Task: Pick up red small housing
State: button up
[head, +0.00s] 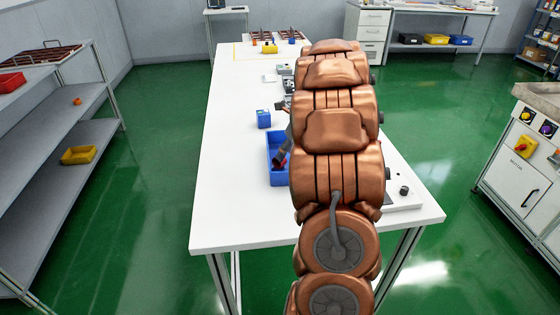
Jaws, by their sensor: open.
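A small dark red piece (281,163), which may be the red small housing, shows inside a blue bin (272,180) on the white table. Its shape is mostly hidden. My gripper (284,153) is mostly hidden behind my copper-coloured arm. A dark grey part of it shows slanting down into the bin, close to the red piece. I cannot tell if they touch. My gripper is open.
A small blue box (263,119) stands on the white table (232,190) behind the bin. The table's left side is clear. Small grey devices (285,69) stand farther back. A shelf rack (70,125) stands left, a cabinet (525,165) right.

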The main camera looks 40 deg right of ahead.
jog(key=x, duration=0.4)
jog(key=shift+w+p, duration=0.1)
jog(key=shift+p, duration=0.2)
jog(key=c, duration=0.7)
notch_tip(320, 180, up, 10)
jog(key=shift+r+b, duration=0.1)
jog(key=shift+b, duration=0.4)
